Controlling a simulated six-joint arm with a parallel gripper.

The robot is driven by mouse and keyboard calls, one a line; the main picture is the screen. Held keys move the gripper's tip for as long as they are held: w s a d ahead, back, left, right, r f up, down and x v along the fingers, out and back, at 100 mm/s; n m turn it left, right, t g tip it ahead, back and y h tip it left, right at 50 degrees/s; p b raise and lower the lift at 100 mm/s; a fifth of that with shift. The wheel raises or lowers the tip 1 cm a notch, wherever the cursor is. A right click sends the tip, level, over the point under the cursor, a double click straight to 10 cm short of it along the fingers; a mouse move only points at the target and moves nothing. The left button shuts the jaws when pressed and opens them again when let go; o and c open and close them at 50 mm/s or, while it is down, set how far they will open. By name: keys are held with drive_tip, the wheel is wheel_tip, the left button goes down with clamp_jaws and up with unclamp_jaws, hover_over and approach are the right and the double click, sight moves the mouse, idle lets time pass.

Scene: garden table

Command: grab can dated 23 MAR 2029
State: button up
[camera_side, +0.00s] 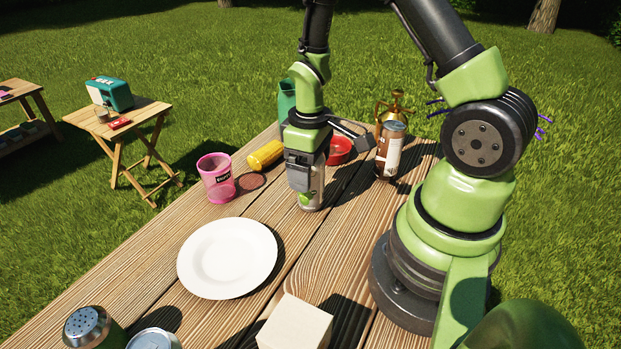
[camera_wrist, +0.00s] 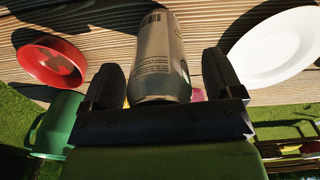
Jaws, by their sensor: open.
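A pale silver can with a green patch (camera_side: 310,201) stands on the wooden table below my gripper (camera_side: 305,172). In the wrist view the can (camera_wrist: 158,48) shows a barcode and small print, and lies between the two black fingers of my gripper (camera_wrist: 163,77). The fingers are open, one on each side of it, with a visible gap on the right. A brown and white can (camera_side: 390,152) stands to the right in the side view. The top of another can (camera_side: 153,340) shows at the bottom edge. I cannot read a date on any can.
A white plate (camera_side: 227,258), pink cup (camera_side: 215,178), yellow object (camera_side: 265,155), red bowl (camera_side: 340,149), green container (camera_side: 286,99) and brass object (camera_side: 396,103) surround the can. A pale block (camera_side: 295,325) and shaker (camera_side: 87,326) are at the front. Bare planks lie between the can and the plate.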

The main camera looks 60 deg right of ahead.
drive_tip(key=shift+f, duration=0.15)
drive_tip(key=c, duration=1.3)
drive_tip(key=shift+o, duration=0.2)
